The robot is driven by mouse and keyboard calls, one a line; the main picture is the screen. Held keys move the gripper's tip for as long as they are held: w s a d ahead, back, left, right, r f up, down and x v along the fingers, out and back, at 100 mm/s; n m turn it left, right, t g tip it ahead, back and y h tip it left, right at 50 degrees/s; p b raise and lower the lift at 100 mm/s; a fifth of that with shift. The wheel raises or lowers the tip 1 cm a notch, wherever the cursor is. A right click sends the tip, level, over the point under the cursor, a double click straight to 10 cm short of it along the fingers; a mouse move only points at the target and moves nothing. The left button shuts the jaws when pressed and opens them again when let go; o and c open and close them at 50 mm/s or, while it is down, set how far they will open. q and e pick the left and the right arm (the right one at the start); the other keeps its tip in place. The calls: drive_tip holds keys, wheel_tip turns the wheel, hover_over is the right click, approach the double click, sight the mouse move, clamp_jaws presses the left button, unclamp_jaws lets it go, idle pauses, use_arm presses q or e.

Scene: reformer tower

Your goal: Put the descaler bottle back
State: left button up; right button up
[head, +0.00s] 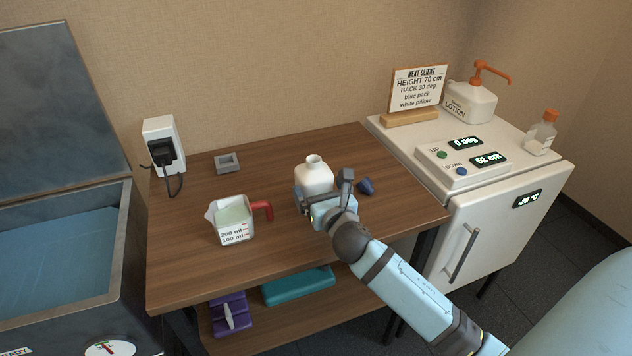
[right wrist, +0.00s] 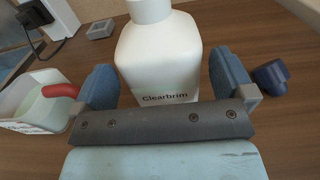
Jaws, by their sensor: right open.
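The descaler bottle is the white bottle (head: 314,178) standing upright and uncapped on the wooden table. In the right wrist view its front (right wrist: 160,60) reads "Clearbrim". My right gripper (head: 323,190) is low at the bottle's near side. Its two blue fingers stand open, one on each side of the bottle, with a visible gap at least on the right. A dark blue cap (head: 366,186) lies on the table just right of the gripper; it also shows in the right wrist view (right wrist: 270,77). My left gripper is not in view.
A measuring jug (head: 232,222) with a red handle stands left of the bottle. A small grey square holder (head: 228,162) sits at the table's back, near a wall socket box (head: 163,146). A white cabinet (head: 500,225) with a lotion pump bottle (head: 470,101) stands right.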

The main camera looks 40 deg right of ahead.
drive_tip(key=v, duration=0.9)
drive_tip(key=shift+a+r+p, duration=0.1)
drive_tip(key=shift+p, duration=0.2)
